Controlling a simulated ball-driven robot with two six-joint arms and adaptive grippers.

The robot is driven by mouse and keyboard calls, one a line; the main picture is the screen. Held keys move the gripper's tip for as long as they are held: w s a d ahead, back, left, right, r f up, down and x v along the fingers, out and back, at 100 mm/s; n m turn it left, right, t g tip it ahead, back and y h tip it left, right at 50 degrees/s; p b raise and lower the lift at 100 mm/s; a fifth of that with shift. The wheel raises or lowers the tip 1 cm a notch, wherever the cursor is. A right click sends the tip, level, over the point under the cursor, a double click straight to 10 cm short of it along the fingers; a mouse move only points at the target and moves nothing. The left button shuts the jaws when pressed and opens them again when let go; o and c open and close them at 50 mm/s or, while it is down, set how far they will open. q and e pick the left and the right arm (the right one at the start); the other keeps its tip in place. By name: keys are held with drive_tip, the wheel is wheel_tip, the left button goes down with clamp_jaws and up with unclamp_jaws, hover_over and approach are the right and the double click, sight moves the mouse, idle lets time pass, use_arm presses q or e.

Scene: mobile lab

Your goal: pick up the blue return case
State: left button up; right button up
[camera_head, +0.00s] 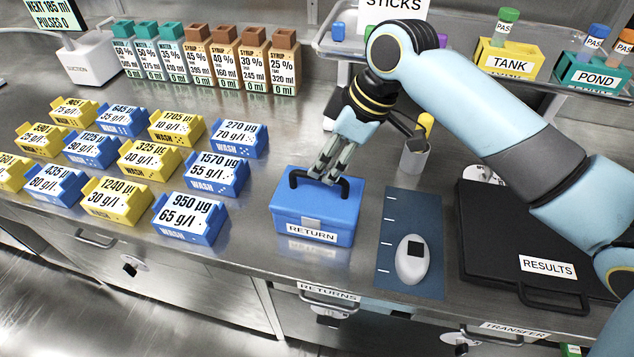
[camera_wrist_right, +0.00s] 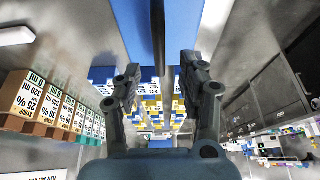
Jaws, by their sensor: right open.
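The blue return case (camera_head: 314,215) stands on the steel bench, with a white RETURN label on its front and a black arched handle on top. My right gripper (camera_head: 322,176) is just above the case, its fingers pointing down at the handle. In the right wrist view, my right gripper (camera_wrist_right: 160,72) is open, and the black handle (camera_wrist_right: 158,35) runs between its two fingers. The blue case (camera_wrist_right: 130,25) fills the top of that view. I cannot tell whether a finger touches the handle. My left gripper is not in view.
Blue and yellow wash boxes (camera_head: 190,218) stand left of the case. A blue mat (camera_head: 428,215) with a white handheld device (camera_head: 412,258) lies to its right, then a black RESULTS case (camera_head: 500,215). A grey cup (camera_head: 414,160) stands behind the mat. Syrup cartons (camera_head: 225,60) line the back.

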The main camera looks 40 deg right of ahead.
sight(319, 198)
drive_tip(key=shift+w+a+f, duration=0.1)
drive_tip(key=shift+w+f, duration=0.1)
drive_tip(key=shift+f, duration=0.15)
drive_tip(key=x, duration=0.4)
drive_tip(key=shift+s+f+p, duration=0.1)
drive_tip(key=shift+f+p, duration=0.2)
drive_tip(key=shift+p, duration=0.05)
drive_tip(key=shift+f, duration=0.15)
drive_tip(key=c, duration=0.4)
clamp_jaws()
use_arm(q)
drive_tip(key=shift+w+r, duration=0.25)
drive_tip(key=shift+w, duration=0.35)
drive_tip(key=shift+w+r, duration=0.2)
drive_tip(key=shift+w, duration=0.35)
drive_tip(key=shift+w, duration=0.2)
